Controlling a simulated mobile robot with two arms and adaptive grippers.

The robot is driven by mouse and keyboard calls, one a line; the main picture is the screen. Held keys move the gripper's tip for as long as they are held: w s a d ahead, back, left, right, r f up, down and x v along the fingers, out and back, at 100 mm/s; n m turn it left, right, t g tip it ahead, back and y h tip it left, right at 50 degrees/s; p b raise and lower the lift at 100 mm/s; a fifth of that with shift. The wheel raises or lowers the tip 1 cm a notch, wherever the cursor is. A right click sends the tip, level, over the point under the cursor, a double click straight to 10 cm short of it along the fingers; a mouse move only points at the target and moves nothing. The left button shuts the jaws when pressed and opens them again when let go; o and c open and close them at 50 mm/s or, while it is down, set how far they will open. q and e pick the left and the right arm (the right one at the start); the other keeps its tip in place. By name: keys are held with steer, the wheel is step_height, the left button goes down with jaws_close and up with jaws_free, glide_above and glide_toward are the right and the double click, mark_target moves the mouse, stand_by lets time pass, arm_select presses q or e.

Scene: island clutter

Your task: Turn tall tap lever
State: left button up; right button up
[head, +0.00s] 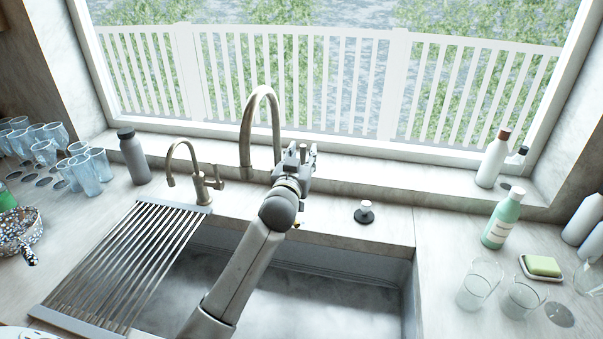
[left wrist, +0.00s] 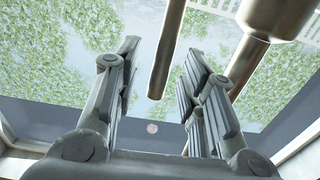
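The tall tap (head: 246,135), a brushed-metal gooseneck, stands behind the sink at the window. My left gripper (head: 303,150) is just right of its base and hides the lever side in the head view. In the left wrist view my left gripper (left wrist: 157,75) is open, its two fingers spread apart. A slim bronze-coloured rod (left wrist: 166,50), which looks like the tall tap's lever, reaches down between the fingers in the picture. I cannot tell whether it touches a finger. Thicker tap metal (left wrist: 268,14) shows at upper right. My right gripper is not in view.
A smaller tap (head: 199,187) stands left of the tall one. A drying rack (head: 125,255) lies across the sink's left part. A dark bottle (head: 133,158) and several glasses (head: 92,175) stand at left.

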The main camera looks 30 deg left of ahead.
mark_target(302, 154)
arm_select(q)
jaws_close()
steer(key=shift+s+d+f+t+y, duration=0.15)
steer(key=shift+s+t, duration=0.25)
steer(key=shift+t, duration=0.1)
steer(key=shift+s+d+f+t+y, duration=0.1)
steer(key=shift+s+t+y, duration=0.05)
steer(key=shift+s+t, duration=0.3)
steer(key=shift+s+d+f+t, duration=0.15)
steer(key=shift+s+f+t, duration=0.15)
steer(key=shift+s+t, duration=0.45)
steer(key=shift+w, duration=0.2)
steer(key=shift+c, duration=1)
jaws_free()
steer(key=shift+r+t, duration=0.1)
steer(key=shift+t, duration=0.2)
